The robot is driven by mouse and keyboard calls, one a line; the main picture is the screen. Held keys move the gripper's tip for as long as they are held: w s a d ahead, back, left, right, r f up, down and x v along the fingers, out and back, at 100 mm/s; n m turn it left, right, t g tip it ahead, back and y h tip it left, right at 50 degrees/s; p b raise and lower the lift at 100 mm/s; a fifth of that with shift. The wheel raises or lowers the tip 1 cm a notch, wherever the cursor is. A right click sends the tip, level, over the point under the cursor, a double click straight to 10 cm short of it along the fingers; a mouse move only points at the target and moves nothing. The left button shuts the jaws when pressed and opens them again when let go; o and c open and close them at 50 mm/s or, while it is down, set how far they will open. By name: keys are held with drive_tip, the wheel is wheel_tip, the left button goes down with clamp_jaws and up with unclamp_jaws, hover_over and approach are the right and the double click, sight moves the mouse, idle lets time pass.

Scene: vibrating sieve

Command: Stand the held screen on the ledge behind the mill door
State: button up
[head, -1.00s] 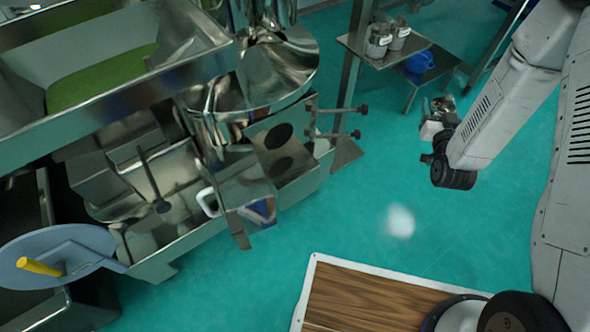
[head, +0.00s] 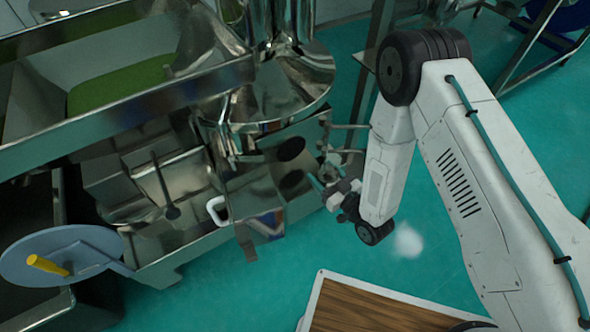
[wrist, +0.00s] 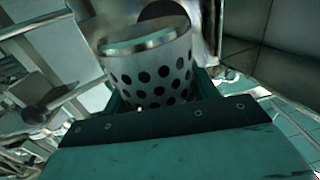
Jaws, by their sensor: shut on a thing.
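In the wrist view, the screen (wrist: 152,76) is a pale metal cylinder with rows of dark round holes and a plain rim. It sits between the dark green jaws of my gripper (wrist: 158,98), which is shut on it. In the head view, my gripper (head: 336,188) is just right of the mill's front; the screen is too small there to make out clearly. The mill door (head: 258,193) looks like a steel panel with a white handle (head: 217,209), standing open below the mill. A dark round opening (head: 291,149) shows in the plate beside it. I cannot clearly make out the ledge.
The steel mill drum (head: 290,85) stands above the opening. A long steel trough (head: 130,105) with green material runs to the left. A blue-grey disc (head: 65,254) with a yellow handle is at lower left. Open teal floor (head: 270,285) lies in front.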

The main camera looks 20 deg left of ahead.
drive_tip(key=w+a, duration=0.1)
drive_tip(key=a, duration=0.2)
drive_tip(key=w+a, duration=0.1)
drive_tip(key=a, duration=0.2)
drive_tip(key=w+a+f, duration=0.1)
drive_tip(key=a, duration=0.2)
drive_tip(key=shift+a, duration=0.35)
drive_tip(key=shift+w+a+f, duration=0.1)
drive_tip(key=shift+a+f, duration=0.1)
drive_tip(key=shift+f, duration=0.7)
drive_tip(key=shift+a+f, duration=0.15)
drive_tip(key=shift+f, duration=0.7)
drive_tip(key=o, duration=1.2)
drive_tip(key=shift+f, duration=0.15)
drive_tip(key=v, duration=1.2)
